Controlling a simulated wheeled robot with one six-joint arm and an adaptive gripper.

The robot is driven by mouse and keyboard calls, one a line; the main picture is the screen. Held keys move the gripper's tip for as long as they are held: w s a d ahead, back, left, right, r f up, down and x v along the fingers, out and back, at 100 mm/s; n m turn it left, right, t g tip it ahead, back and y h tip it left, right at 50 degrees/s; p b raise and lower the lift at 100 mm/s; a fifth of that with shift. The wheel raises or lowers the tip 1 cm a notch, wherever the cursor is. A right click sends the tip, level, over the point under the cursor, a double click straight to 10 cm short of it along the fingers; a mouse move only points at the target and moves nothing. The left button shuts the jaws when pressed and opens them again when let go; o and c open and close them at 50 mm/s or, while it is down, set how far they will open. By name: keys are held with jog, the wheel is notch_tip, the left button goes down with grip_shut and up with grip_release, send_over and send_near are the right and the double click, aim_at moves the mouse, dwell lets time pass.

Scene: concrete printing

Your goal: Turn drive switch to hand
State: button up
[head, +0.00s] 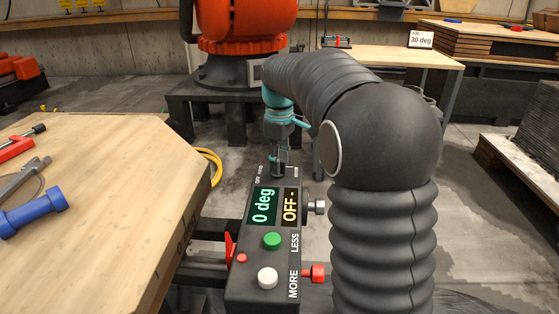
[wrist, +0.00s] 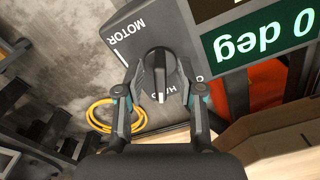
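The drive switch is a black rotary knob (wrist: 160,72) with a pale pointer line, on the end of the dark control box (wrist: 145,25). In the wrist view the pointer line runs roughly up and down the picture. A partly covered label beginning "HA" lies just below and right of the knob. My gripper (wrist: 159,68) is open, its two fingers on either side of the knob with a visible gap. Contact with the knob is not visible. In the head view my gripper (head: 279,162) points down at the far end of the box (head: 262,255), largely hiding the knob.
The box carries a green display (head: 263,205) reading "0 deg", an amber one (head: 290,206) reading "OFF-", a green button (head: 272,241), a white button (head: 267,277) and side knobs. A wooden table (head: 120,200) stands close left. An orange robot (head: 245,20) stands behind.

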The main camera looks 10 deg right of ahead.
notch_tip(320, 180, up, 12)
dwell(0.6)
